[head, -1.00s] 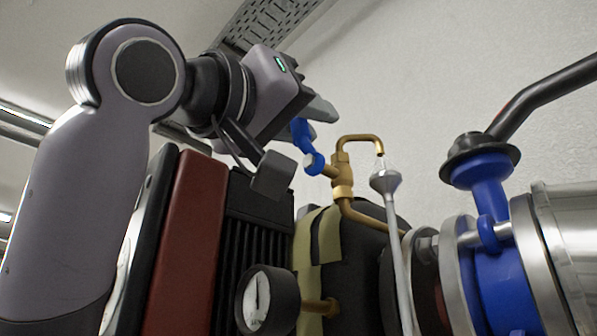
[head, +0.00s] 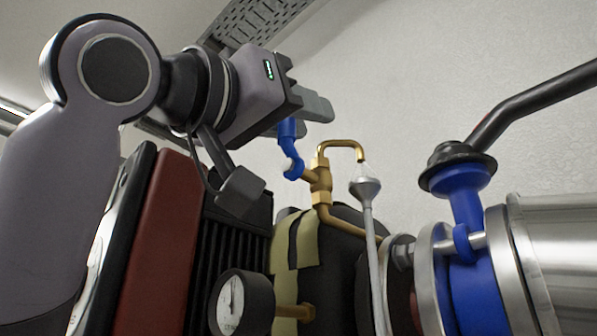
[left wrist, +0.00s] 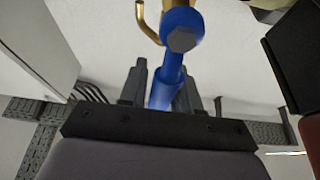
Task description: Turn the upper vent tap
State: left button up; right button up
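The upper vent tap is a brass fitting (head: 322,185) with a curved spout on top and a blue lever handle (head: 287,132). The handle rises nearly upright from its pivot to my left gripper (head: 312,106). In the left wrist view, the blue handle (left wrist: 166,88) runs between the two fingers of my left gripper (left wrist: 161,90), which sit close on both sides of it. The gripper appears shut on the handle. The handle's end is hidden between the fingers. The brass spout (left wrist: 146,22) shows behind the pivot. My right gripper is not in view.
A silver funnel (head: 365,186) on a thin pipe stands under the spout. A round gauge (head: 232,303) sits lower left. A large blue valve (head: 462,190) with a black lever (head: 535,97) is at right. Dark ribbed plates and a red plate (head: 160,235) stand below my left arm.

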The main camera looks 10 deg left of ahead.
pick_arm(q)
jog(key=shift+o, duration=0.7)
jog(key=shift+s, duration=0.1)
jog(key=b+v, duration=0.3)
jog(key=v, duration=0.4)
